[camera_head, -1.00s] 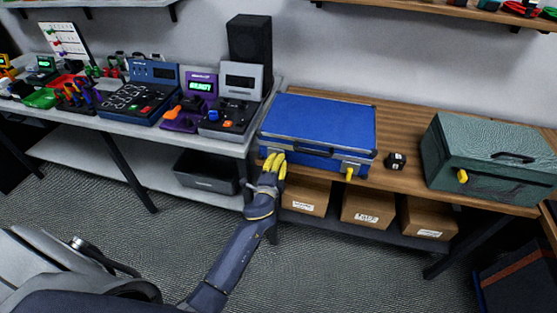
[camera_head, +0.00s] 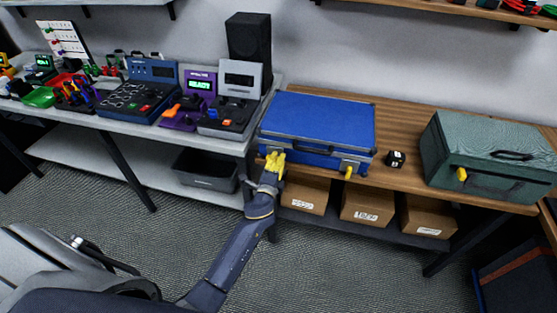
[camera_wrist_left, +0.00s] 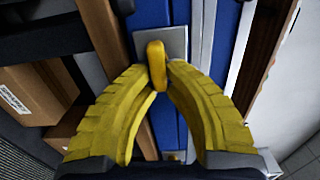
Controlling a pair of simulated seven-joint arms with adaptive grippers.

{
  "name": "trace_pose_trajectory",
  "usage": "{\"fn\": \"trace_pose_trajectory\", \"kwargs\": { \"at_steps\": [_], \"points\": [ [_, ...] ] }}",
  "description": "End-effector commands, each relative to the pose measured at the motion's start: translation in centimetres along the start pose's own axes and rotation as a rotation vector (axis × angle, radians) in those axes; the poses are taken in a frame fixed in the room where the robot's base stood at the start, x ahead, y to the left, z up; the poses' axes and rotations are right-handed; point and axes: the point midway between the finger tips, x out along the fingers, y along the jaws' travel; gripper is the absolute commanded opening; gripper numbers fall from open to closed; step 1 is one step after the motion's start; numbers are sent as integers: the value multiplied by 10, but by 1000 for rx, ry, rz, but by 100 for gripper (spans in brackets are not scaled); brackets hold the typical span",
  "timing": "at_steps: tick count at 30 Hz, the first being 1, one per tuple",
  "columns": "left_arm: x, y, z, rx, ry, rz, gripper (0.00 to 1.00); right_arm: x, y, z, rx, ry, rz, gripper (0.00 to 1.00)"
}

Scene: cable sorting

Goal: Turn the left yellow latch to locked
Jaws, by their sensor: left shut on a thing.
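The blue case (camera_head: 318,122) lies closed on the wooden bench, and its blue side fills the middle of the left wrist view (camera_wrist_left: 152,12). The left yellow latch (camera_wrist_left: 156,62) sits on a grey metal plate on the case's front. My left gripper (camera_head: 275,158) is at the front left of the case and hides this latch in the head view. In the left wrist view its yellow fingers (camera_wrist_left: 160,78) close in on both sides of the latch and are shut on it. The right yellow latch (camera_head: 348,173) hangs on the case's front. My right gripper is not in view.
Cardboard boxes (camera_head: 367,208) sit on the shelf below. A grey table (camera_head: 215,147) with devices is at left.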

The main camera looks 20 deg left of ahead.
Motion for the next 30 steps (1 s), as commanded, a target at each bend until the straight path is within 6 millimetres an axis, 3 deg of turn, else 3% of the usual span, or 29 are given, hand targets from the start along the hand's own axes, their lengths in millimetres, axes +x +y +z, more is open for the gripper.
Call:
{"fn": "trace_pose_trajectory", "kwargs": {
  "at_steps": [1, 7, 17, 23, 30],
  "points": [
    [0, -1, 0, 0, 0, -1, 15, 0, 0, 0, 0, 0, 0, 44],
    [0, 0, 0, -1, 0, -1, 36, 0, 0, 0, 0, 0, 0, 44],
    [-4, 0, 0, -1, 0, 0, 36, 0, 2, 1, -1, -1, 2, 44],
    [-29, 1, 0, -2, 0, 1, 36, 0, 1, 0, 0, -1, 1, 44],
    [-70, 1, 0, -2, 0, 2, 36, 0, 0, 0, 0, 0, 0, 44]
  ]
}}
